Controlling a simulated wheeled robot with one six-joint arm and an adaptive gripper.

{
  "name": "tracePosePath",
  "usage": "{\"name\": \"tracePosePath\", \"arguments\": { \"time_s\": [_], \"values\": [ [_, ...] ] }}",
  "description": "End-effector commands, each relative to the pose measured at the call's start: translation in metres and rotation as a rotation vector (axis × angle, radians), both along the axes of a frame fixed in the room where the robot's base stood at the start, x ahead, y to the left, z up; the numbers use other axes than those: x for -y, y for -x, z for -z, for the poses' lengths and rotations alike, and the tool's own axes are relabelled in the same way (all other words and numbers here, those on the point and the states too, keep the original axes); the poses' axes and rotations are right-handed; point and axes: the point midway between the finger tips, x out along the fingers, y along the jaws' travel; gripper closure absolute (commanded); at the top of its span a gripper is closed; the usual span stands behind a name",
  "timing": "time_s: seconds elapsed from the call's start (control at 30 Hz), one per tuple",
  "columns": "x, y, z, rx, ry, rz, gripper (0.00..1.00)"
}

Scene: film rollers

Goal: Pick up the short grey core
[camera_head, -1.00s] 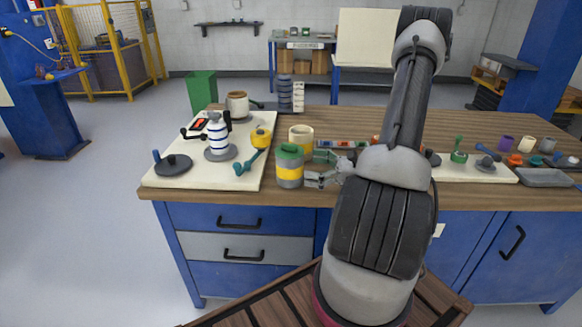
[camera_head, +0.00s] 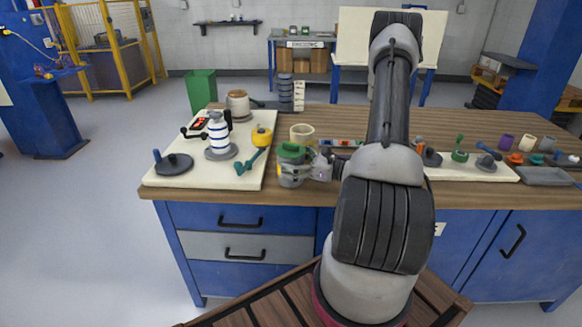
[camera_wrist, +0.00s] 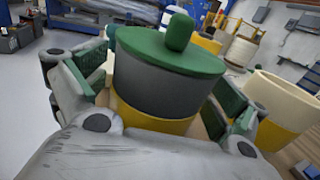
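A short grey cylinder (camera_head: 291,162) with a yellow band and a green knobbed lid stands upright at the bench's front edge, just right of the cream board. It fills the middle of the wrist view (camera_wrist: 165,80). My gripper (camera_head: 292,175) reaches it from the right, with fingers around its sides. In the wrist view its green-padded fingers (camera_wrist: 165,112) lie left and right of the cylinder. Narrow gaps seem to show, so it looks open; contact is hard to judge. The cylinder's lower part is hidden. A smaller plain grey cylinder (camera_head: 547,144) stands far right.
A cream roll (camera_head: 301,134) stands close behind the cylinder and shows beside the right finger in the wrist view (camera_wrist: 278,100). The cream board (camera_head: 215,176) on the left holds a striped roll (camera_head: 218,134) and tools. A grey tray (camera_head: 545,177) lies far right.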

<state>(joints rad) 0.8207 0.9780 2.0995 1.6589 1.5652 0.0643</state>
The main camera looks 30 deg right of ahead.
Motion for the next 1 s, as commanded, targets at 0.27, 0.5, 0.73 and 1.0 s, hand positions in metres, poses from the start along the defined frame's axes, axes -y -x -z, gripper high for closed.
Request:
{"name": "tracePosePath", "arguments": {
  "time_s": [0.27,0.5,0.73,1.0],
  "values": [
    [0.000,0.000,0.000,0.000,0.000,0.000,0.55],
    [0.000,0.000,-0.001,0.001,0.000,0.000,0.56],
    [0.001,0.000,-0.017,0.004,0.003,0.000,0.56],
    [0.000,0.000,-0.072,0.005,0.005,-0.001,0.56]
  ]
}}
